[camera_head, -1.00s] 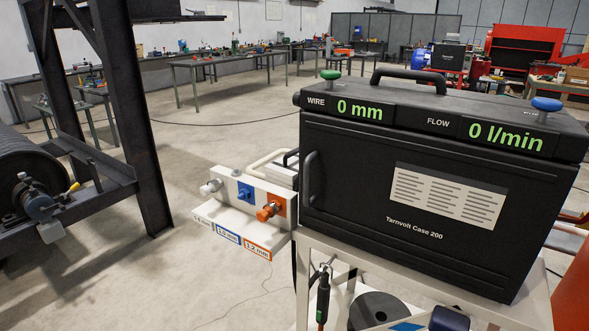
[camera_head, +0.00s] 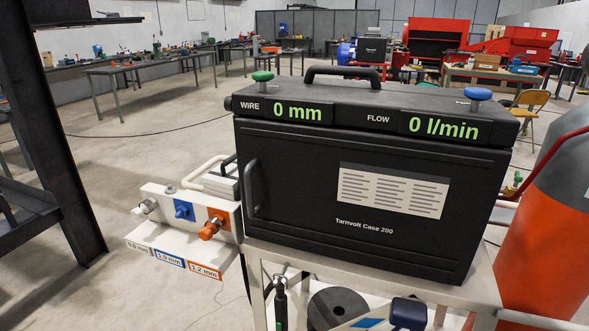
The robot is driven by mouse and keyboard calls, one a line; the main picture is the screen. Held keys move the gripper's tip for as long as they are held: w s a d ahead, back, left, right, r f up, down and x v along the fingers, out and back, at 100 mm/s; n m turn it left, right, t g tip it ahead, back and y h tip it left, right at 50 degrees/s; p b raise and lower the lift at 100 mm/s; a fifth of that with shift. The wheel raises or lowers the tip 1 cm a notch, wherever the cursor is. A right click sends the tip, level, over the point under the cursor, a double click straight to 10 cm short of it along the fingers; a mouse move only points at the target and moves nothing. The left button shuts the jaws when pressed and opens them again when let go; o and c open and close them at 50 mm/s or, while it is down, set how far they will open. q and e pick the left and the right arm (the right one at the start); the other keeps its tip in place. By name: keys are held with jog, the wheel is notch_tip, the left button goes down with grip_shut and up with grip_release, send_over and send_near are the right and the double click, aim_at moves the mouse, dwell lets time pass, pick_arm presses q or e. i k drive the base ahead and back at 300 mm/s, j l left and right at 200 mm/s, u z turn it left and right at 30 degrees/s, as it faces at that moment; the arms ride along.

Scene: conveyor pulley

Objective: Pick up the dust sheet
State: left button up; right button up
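I cannot make out a dust sheet anywhere in the head view. Neither of my grippers shows in it. A black Tarnvolt Case 200 (camera_head: 300,190) fills the middle, standing upright on a pale metal frame (camera_head: 470,290). Its displays read 0 mm and 0 l/min. What lies behind the case is hidden.
A white holder (camera_head: 165,225) with blue and orange fittings juts out left of the case. An orange and grey cylinder (camera_head: 545,245) stands close on the right. A dark steel post (camera_head: 55,150) rises at the left. Open concrete floor (camera_head: 120,165) lies between post and case.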

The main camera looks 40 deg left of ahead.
aim_at(222, 182)
jog(key=j+z, duration=0.15)
jog(key=j, duration=0.3)
jog(key=j+z, duration=0.15)
jog(key=j, duration=0.25)
jog(key=k+j+z, duration=0.2)
jog(key=j, duration=0.25)
jog(key=j+z, duration=0.15)
jog(key=j, duration=0.25)
jog(key=j+z, duration=0.15)
jog(key=j, duration=0.3)
jog(key=k+j+z, duration=0.15)
jog(key=j, duration=0.2)
